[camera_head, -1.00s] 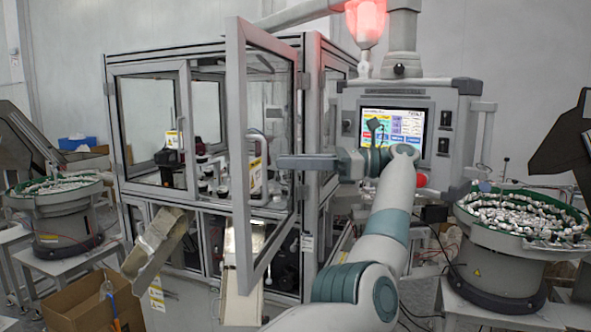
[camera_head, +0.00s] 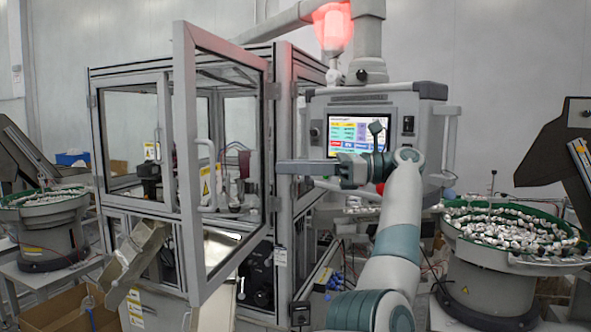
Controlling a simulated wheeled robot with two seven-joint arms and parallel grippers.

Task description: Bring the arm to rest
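The glass-walled cabinet (camera_head: 132,206) has its framed door (camera_head: 187,150) swung open toward me, left of my gripper. A control panel (camera_head: 420,92) with a lit screen stands behind my wrist. Feeder bowls (camera_head: 490,262) (camera_head: 45,235) flank the cell. An open carton (camera_head: 65,305) sits lower left.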

